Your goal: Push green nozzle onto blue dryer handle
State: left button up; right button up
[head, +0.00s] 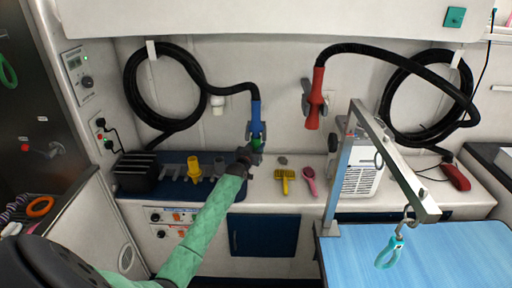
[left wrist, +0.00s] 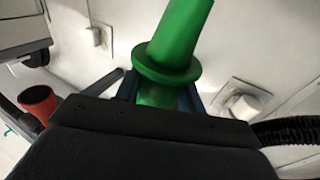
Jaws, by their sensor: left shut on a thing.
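The blue dryer handle (head: 256,114) hangs at the end of a black hose on the back wall, its lower end pointing down. My left gripper (head: 256,149) is just below it, shut on the green nozzle (head: 257,143). In the left wrist view the green nozzle (left wrist: 176,40) shows large, with a round flange and a narrower part rising beyond it. The gripper body hides its lower part. In the head view nozzle and handle overlap closely; I cannot tell whether they touch. My right gripper is not in view.
A red dryer handle (head: 315,100) hangs to the right. A grooming table (head: 425,260) stands front right.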

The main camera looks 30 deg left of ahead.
pick_arm(q)
jog(key=shift+r, duration=0.15)
jog(key=o, duration=1.2)
jog(key=shift+o, duration=0.2)
